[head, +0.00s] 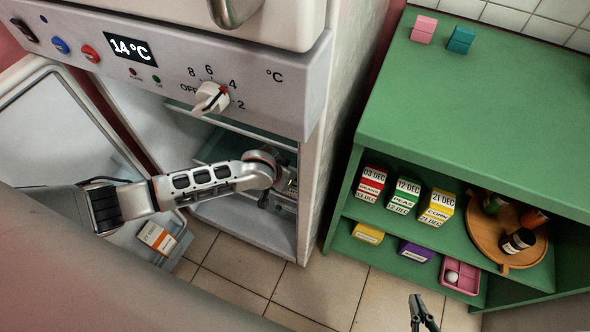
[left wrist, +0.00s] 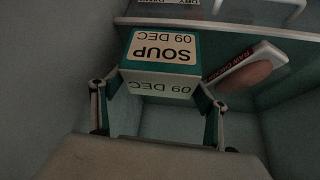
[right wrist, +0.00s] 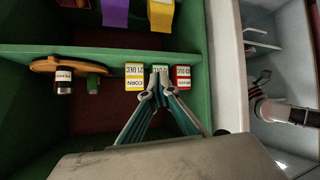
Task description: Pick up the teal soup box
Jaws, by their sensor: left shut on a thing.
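The teal soup box (left wrist: 160,62), with a white label reading SOUP and 09 DEC, is between the fingers of my left gripper (left wrist: 158,98) in the left wrist view. That gripper is shut on it, inside the fridge compartment. In the head view my left gripper (head: 281,193) reaches into the fridge, and I cannot make out the soup box there. My right gripper (head: 418,300) is low in front of the green shelf. In the right wrist view its fingertips (right wrist: 158,88) are close together with nothing visibly held.
The open fridge door (head: 45,115) stands left. The green shelf (head: 470,110) holds several boxes and a round wooden tray (head: 481,240). Its top is mostly clear.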

